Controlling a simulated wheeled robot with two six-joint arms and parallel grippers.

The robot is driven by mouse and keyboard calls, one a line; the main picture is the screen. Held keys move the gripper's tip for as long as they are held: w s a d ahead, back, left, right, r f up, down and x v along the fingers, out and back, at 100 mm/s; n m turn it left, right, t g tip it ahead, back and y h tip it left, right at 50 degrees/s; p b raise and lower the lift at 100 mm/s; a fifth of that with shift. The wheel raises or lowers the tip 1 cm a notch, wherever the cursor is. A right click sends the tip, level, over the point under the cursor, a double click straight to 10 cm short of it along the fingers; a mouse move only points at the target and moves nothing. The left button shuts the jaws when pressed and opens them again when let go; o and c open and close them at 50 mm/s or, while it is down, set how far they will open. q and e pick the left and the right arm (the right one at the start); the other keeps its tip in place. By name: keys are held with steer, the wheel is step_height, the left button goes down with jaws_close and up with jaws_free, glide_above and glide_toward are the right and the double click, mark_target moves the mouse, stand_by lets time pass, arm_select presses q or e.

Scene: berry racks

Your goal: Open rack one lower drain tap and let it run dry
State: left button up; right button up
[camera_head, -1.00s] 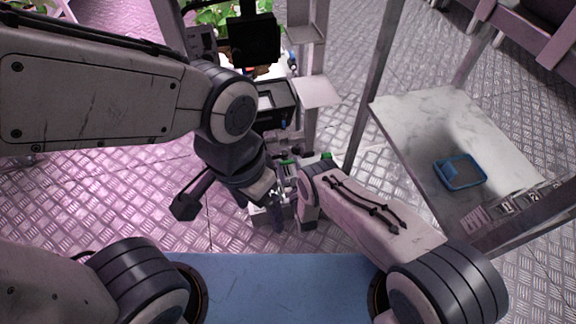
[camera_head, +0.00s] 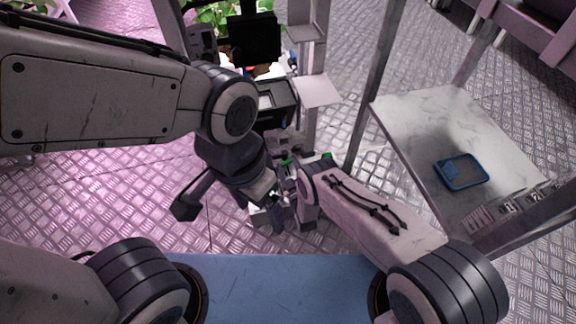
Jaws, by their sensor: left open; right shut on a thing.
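The lower part of rack one stands in the upper middle, with a pale upright post (camera_head: 314,55). The drain tap is not clearly visible; small green parts (camera_head: 327,156) show low at the rack, partly behind my arms. My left gripper (camera_head: 279,214) is open, pointing down in front of the rack foot, by a small pale grey box (camera_head: 262,216) on the floor. My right gripper (camera_head: 287,178) is at the low fittings, just above the left one. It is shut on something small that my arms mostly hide. No running water can be made out.
A black bin (camera_head: 290,101) sits on the rack above my grippers, beside a pale shelf plate (camera_head: 320,91). At right, a marble-topped table (camera_head: 405,115) carries a blue tray (camera_head: 482,181). A grey metal post stands between. Patterned floor is free at lower left.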

steer(key=n, duration=0.5)
steer(key=shift+s+a+f+n, duration=0.1)
steer(key=shift+a+f+n, duration=0.05)
steer(key=shift+n, duration=0.15)
steer(key=n+b, duration=0.1)
steer(key=n, duration=0.4)
steer(key=shift+f+n, duration=0.1)
steer(key=shift+n, duration=0.2)
steer(key=o, duration=1.4)
steer(key=p+v, duration=0.4)
steer(key=v, duration=0.6)
steer(key=shift+s, duration=0.25)
